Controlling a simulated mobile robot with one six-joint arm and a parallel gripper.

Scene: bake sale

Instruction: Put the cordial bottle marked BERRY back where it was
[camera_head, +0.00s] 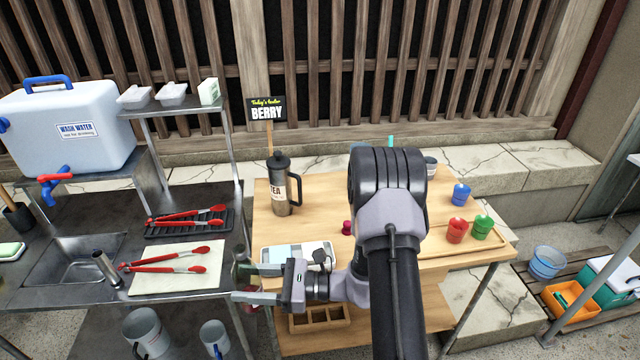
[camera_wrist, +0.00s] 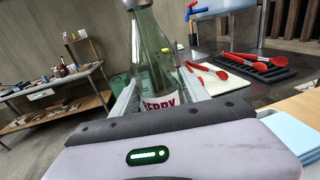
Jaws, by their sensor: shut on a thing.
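My gripper (camera_head: 246,283) is shut on a clear glass bottle (camera_head: 241,256), held upright in the gap between the metal counter and the wooden table. In the wrist view the bottle (camera_wrist: 154,52) stands between the two fingers of my gripper (camera_wrist: 160,90), with BERRY in red on its white label. The label is partly hidden by the gripper body. In the head view the fingers cover much of the bottle. A wooden box with compartments (camera_head: 322,324) is low at the table's front, partly hidden by my arm.
A "Today's taster BERRY" sign (camera_head: 266,110) stands behind a TEA flask (camera_head: 281,185) on the wooden table (camera_head: 262,222). Red, green and blue cups stand at the table's right. Red tongs (camera_head: 165,264) lie on a white board at the left. My arm hides the table's middle.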

